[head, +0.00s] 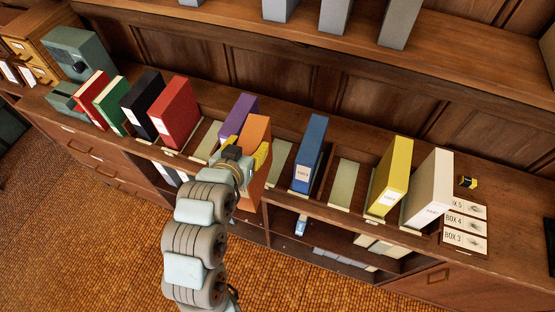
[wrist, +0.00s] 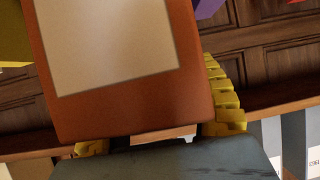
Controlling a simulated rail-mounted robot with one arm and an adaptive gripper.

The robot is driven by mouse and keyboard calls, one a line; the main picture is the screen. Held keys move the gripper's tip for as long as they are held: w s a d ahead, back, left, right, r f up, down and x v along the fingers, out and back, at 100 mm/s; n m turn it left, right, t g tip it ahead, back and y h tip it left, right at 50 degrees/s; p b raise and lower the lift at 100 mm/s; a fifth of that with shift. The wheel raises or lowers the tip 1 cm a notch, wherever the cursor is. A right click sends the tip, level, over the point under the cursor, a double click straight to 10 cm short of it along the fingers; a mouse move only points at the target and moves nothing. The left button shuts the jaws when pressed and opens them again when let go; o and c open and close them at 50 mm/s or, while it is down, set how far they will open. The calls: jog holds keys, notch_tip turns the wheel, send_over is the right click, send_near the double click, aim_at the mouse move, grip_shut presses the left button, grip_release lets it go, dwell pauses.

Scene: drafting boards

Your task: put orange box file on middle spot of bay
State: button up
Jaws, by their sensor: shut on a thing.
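My gripper (head: 246,151) is shut on the orange box file (head: 257,133), with yellow fingers on either side of it.
A blue box file (head: 310,155) stands right of the orange one. Yellow (head: 391,177) and white (head: 428,188) files stand farther right, by stacked box labels (head: 465,227). Red (head: 174,110), black (head: 143,103) and green (head: 110,104) files stand left. A shelf overhangs behind.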

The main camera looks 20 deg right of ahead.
jog(key=w+d+f+m+p, duration=0.1)
jog(key=w+d+f+p, duration=0.15)
jog(key=w+d, duration=0.55)
jog(key=w+d+f+p, duration=0.1)
jog(key=w+d+f, duration=0.2)
jog(key=f, duration=0.6)
jog(key=shift+w+d+g+h, duration=0.2)
jog(key=shift+d+g+h, duration=0.1)
jog(key=shift+h, duration=0.1)
dwell(0.3)
jog(key=shift+f, duration=0.2)
jog(key=o, duration=1.2)
jog(key=shift+r, duration=0.1)
